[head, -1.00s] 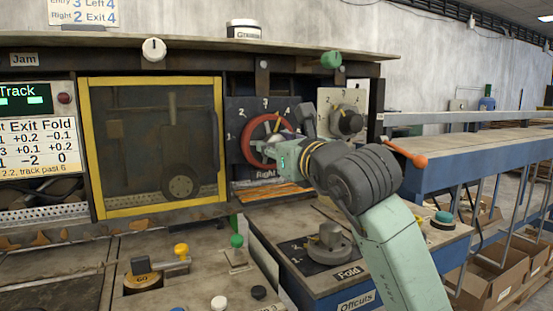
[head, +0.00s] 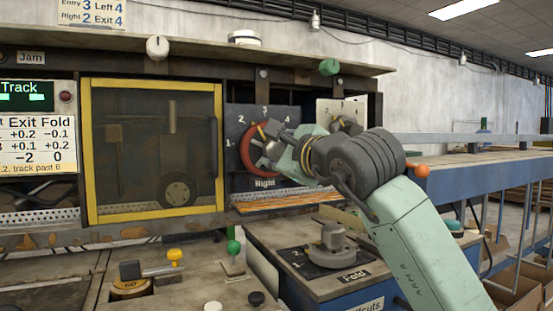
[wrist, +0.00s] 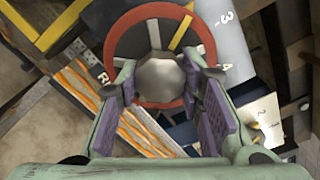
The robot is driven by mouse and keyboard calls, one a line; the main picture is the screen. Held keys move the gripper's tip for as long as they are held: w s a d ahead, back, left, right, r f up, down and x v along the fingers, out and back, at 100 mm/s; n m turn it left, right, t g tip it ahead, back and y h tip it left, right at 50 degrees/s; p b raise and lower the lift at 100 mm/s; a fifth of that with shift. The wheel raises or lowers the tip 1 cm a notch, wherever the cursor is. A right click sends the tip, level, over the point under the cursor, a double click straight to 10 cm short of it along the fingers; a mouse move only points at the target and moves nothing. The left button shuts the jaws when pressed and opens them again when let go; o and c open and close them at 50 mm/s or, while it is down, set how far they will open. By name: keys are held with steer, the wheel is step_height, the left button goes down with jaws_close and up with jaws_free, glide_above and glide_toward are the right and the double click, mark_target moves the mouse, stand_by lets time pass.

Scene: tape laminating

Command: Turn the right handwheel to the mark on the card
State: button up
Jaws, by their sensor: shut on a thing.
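The right handwheel (head: 246,152) is a red ring on a dark plate numbered from 1, above the label "Right". Its ring also shows in the wrist view (wrist: 113,38), with a grey knob (wrist: 160,78) and a yellow bar (wrist: 182,32). In the head view the yellow bar (head: 262,133) points up and slightly left, seemingly between 2 and 3. My gripper (head: 275,147) is shut on the knob, with its pads (wrist: 168,85) on either side. My gripper hides the wheel's right part. The card (head: 92,13) reads "Right 2".
Another dial plate (head: 342,110) stands just right of the wheel, partly behind my arm. A yellow-framed window (head: 152,215) is at left. The Fold knob (head: 332,243) and a green-topped lever (head: 234,248) are below. A shelf edge (head: 300,62) runs above.

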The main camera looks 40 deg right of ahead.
steer(key=shift+n, duration=0.9)
steer(key=shift+b, duration=0.3)
steer(key=o, duration=1.2)
steer(key=shift+c, duration=0.2)
steer(key=v, duration=1.2)
